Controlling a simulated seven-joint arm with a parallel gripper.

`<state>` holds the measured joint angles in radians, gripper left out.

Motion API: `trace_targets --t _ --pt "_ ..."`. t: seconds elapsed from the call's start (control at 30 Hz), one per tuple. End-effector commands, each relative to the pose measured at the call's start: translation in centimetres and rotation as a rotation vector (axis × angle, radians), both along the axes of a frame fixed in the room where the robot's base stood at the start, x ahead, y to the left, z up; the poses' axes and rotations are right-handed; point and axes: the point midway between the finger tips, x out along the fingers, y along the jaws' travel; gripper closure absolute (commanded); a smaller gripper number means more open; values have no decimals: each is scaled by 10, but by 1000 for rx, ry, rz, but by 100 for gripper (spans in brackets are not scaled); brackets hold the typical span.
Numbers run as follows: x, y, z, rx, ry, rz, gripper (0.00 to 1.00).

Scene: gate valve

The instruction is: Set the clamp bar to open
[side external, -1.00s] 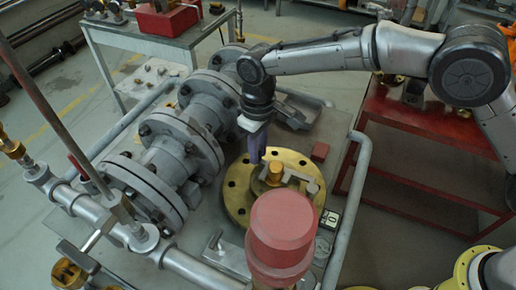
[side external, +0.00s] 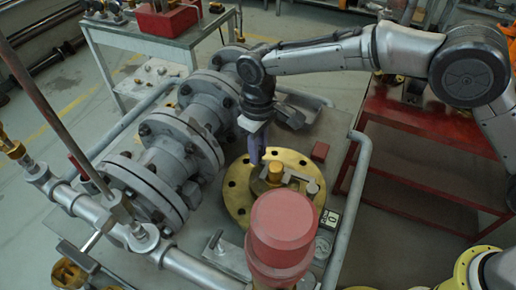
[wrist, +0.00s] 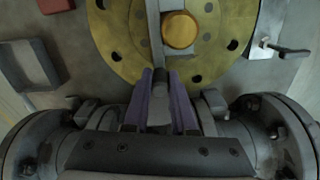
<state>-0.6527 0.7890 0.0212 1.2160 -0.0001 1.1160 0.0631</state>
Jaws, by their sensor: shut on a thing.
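The clamp bar (wrist: 154,36) is a grey bar running beside the round brass-coloured hub (wrist: 180,29) on a yellow bolted flange (wrist: 118,45). In the side view the flange (side external: 237,197) and hub (side external: 275,172) lie at the centre, with grey bar-like parts (side external: 299,181) beside the hub. My gripper (wrist: 160,82) has purple fingers, shut on the outer end of the clamp bar, which shows between them in the wrist view. In the side view my gripper (side external: 258,158) points down at the flange's back edge. The fingers hide part of the bar there.
Large grey pipe flanges (side external: 150,188) stand close on the left of my gripper. A red cylinder (side external: 282,225) rises in front of the flange and hides part of it. A small red block (side external: 320,152) and a plate with a handle (side external: 228,254) are nearby. A grey rail (side external: 348,200) runs along the right.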

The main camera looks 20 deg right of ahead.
Motion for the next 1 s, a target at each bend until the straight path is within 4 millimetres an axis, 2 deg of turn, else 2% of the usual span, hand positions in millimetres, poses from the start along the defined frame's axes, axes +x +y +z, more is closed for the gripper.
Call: trace_targets --t 0.63,0.87,1.0 --pt "3 -4 2 2 -2 -36 100" --pt "13 -20 2 3 -3 -164 100" --pt "19 -36 3 3 -3 -284 100"
